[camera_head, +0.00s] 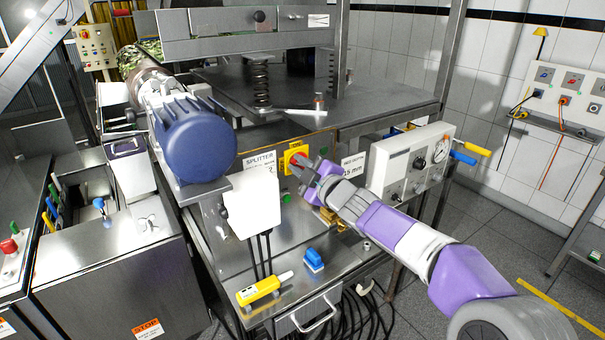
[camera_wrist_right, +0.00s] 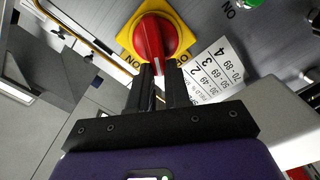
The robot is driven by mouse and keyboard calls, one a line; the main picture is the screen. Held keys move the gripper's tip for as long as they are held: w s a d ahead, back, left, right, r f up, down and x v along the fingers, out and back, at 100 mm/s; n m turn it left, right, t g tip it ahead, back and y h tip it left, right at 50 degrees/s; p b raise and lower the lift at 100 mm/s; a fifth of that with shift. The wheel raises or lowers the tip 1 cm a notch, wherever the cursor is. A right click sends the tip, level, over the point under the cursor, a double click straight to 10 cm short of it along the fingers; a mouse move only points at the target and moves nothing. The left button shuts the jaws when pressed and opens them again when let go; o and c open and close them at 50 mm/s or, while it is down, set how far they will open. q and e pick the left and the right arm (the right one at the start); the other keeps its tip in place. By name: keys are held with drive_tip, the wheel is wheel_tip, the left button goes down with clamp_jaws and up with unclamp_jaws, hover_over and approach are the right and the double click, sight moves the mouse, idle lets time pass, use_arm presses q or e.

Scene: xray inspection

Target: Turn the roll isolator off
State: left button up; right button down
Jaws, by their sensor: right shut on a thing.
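The roll isolator is a red rotary knob on a yellow square plate (camera_head: 297,158), on the steel machine's front panel beside a white SPLITTER label (camera_head: 259,163). In the right wrist view the red knob (camera_wrist_right: 152,36) fills the top centre, with a white mark on its lower end and partly covered lettering along the plate's lower edge. My right gripper (camera_head: 300,167) reaches in from the right. Its two dark fingers (camera_wrist_right: 160,72) are shut on the knob's lower end. The exact knob angle is hard to read in the head view. My left gripper is not in view.
A white gauge box (camera_head: 411,160) stands right of the isolator, close to my right arm. A blue motor (camera_head: 195,140) is at the left. A yellow pendant (camera_head: 258,290) and a blue object (camera_head: 314,260) lie on the lower steel shelf. Black cables hang below.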

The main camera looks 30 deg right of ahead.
drive_tip(key=shift+a+f+n+b, duration=0.1)
drive_tip(key=shift+f+n+b, duration=0.15)
drive_tip(key=shift+n+b, duration=0.65)
drive_tip(key=shift+a+f+n+b, duration=0.1)
drive_tip(key=shift+f+n+b, duration=0.3)
drive_tip(key=shift+n, duration=0.9)
drive_tip(key=shift+a+f+n+b, duration=0.1)
drive_tip(key=shift+f+n+b, duration=0.05)
drive_tip(key=shift+n+b, duration=0.8)
drive_tip(key=shift+d+n, duration=0.1)
drive_tip(key=shift+n, duration=0.25)
drive_tip(key=c, duration=1.1)
unclamp_jaws()
drive_tip(key=shift+s, duration=0.15)
drive_tip(key=s, duration=0.2)
drive_tip(key=s+p, duration=0.1)
drive_tip(key=s, duration=0.4)
drive_tip(key=shift+s+d, duration=0.15)
drive_tip(key=shift+d, duration=0.15)
